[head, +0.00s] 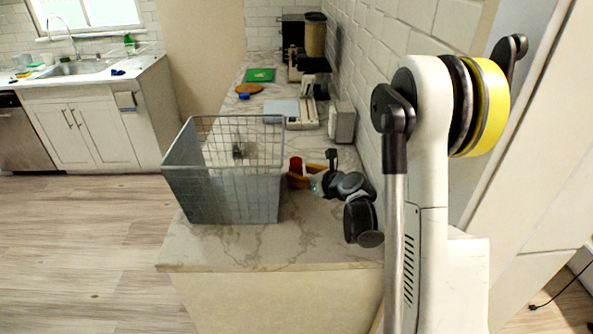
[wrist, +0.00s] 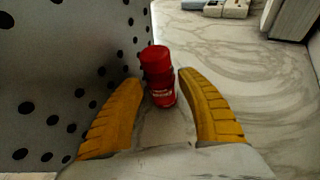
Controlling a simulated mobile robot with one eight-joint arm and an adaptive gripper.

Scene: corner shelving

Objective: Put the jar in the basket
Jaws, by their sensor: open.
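A red jar (wrist: 159,76) with a red lid stands upright on the marble counter. In the head view it is a small red shape (head: 296,164), partly hidden by my gripper. My gripper (wrist: 159,78) is open, its two yellow-orange fingers on either side of the jar near the fingertips. I cannot tell whether either finger touches it. In the head view my gripper (head: 298,174) is low over the counter, right of the basket. The grey basket (head: 230,195) stands near the counter's front end. Its perforated side (wrist: 60,80) rises close beside the left finger in the wrist view.
A grey-white box (head: 342,122) stands by the tiled wall behind my gripper. Farther back are a pale flat appliance (head: 300,115), a round brown board (head: 249,88) and a green board (head: 260,75). The counter in front of the basket is bare.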

